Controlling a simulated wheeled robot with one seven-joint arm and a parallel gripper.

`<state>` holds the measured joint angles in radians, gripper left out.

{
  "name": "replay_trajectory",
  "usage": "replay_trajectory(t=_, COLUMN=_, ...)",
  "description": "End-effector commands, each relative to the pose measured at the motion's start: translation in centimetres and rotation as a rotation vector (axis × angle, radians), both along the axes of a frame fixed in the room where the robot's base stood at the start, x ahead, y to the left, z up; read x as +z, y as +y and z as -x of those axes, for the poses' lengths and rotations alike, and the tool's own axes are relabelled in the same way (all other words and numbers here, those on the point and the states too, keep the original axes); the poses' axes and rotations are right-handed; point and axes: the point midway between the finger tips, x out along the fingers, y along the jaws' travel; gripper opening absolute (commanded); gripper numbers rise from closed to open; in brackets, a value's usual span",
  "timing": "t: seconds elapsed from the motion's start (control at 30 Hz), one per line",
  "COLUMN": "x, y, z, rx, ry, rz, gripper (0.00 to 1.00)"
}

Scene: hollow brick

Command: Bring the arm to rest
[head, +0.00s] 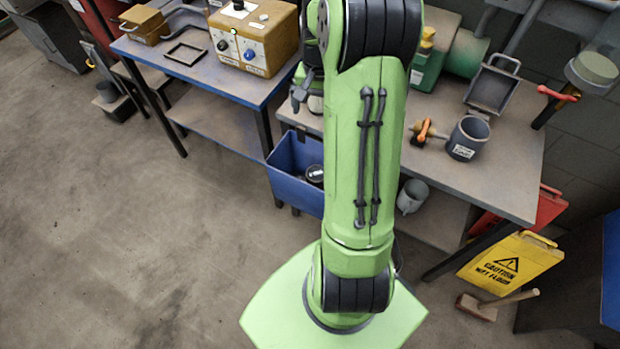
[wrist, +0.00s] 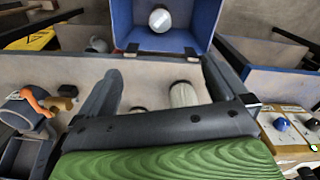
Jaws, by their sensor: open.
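My green arm rises through the middle of the head view and hides much of the bench behind it. My gripper (head: 297,102) shows partly at the left of the arm, above the bench edge by the blue bin. In the wrist view my gripper (wrist: 165,80) is open, its two dark fingers spread apart. Pale cylinders (wrist: 183,94) stand on the bench beyond the gap, and I see nothing held between the fingers.
A blue bin (head: 284,178) hangs at the bench front with a light-topped can (head: 315,174) inside. A blue bench (head: 185,73) holds a control box (head: 255,40). Open floor lies left.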

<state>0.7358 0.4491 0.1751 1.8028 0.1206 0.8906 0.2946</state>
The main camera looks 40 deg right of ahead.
Motion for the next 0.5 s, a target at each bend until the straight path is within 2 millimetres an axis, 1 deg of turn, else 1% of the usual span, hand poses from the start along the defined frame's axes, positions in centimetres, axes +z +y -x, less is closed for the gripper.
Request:
replay_trajectory(t=0.03, x=1.2, y=-0.1, z=-0.1, rx=0.000, ry=-0.003, rz=0.002, gripper=1.00)
replay_trajectory(t=0.1, x=2.0, y=-0.1, z=0.0, rx=-0.001, ry=-0.001, rz=0.001, gripper=1.00)
replay_trajectory(t=0.17, x=2.4, y=0.0, z=0.0, rx=-0.001, ry=-0.001, rz=0.001, gripper=1.00)
replay_trajectory(t=0.5, x=2.5, y=0.0, z=0.0, rx=-0.001, ry=0.001, rz=0.000, gripper=1.00)
